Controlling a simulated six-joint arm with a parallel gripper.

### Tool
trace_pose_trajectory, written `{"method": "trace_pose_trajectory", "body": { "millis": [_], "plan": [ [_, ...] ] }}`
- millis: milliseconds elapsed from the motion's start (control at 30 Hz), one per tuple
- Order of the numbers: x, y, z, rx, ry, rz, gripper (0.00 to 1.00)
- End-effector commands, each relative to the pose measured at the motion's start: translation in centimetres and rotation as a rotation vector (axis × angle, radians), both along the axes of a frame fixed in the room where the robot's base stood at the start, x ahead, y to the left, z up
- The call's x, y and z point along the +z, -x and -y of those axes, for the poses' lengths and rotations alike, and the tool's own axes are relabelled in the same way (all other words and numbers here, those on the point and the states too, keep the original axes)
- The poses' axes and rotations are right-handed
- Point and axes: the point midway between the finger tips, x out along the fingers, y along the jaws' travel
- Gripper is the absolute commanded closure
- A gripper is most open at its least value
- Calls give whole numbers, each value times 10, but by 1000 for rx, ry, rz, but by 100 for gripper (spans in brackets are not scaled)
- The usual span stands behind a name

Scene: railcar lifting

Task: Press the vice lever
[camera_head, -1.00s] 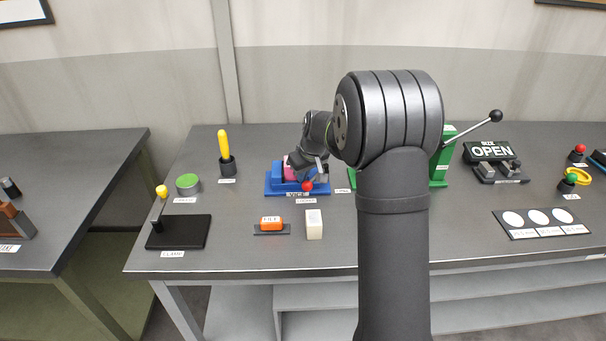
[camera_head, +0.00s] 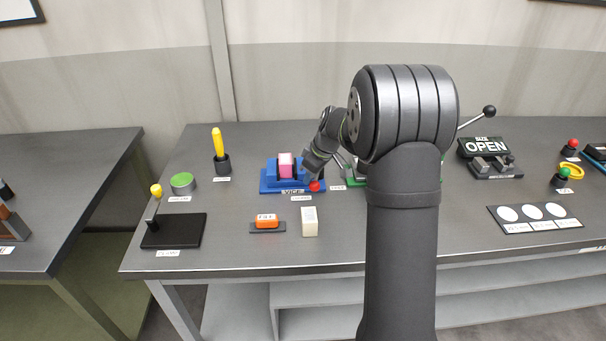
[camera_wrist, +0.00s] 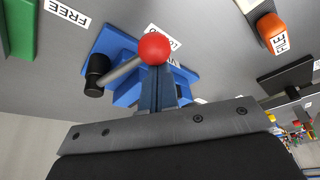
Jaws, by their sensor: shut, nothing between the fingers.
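The blue vice (camera_head: 268,187) sits on the workbench left of my arm, with a pink block (camera_head: 286,165) standing in it. Its lever has a red ball end (camera_head: 314,186) at the vice's front right. In the wrist view the red ball (camera_wrist: 154,48) is on a grey rod (camera_wrist: 122,70) that runs to a black knob (camera_wrist: 97,75) over the blue base (camera_wrist: 112,45). My gripper (camera_wrist: 158,85) is shut and empty, its fingertips right at the red ball; whether they touch it I cannot tell. In the head view my gripper (camera_head: 313,174) is beside the vice's right side.
An orange file (camera_head: 266,220) and a cream block (camera_head: 309,222) lie in front of the vice. A yellow-handled tool (camera_head: 219,146) stands to the left. A green press (camera_head: 357,172) is partly hidden behind my arm. The bench front between them is clear.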

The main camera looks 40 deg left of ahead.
Motion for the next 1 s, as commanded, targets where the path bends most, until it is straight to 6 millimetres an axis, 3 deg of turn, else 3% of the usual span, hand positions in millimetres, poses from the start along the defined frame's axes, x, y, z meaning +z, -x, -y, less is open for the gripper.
{"method": "trace_pose_trajectory", "body": {
  "millis": [700, 1000],
  "plan": [
    [-1, -41, 48, 646, 0, 0, 100],
    [-1, -54, 55, 736, 1, 0, 100]
  ]
}}
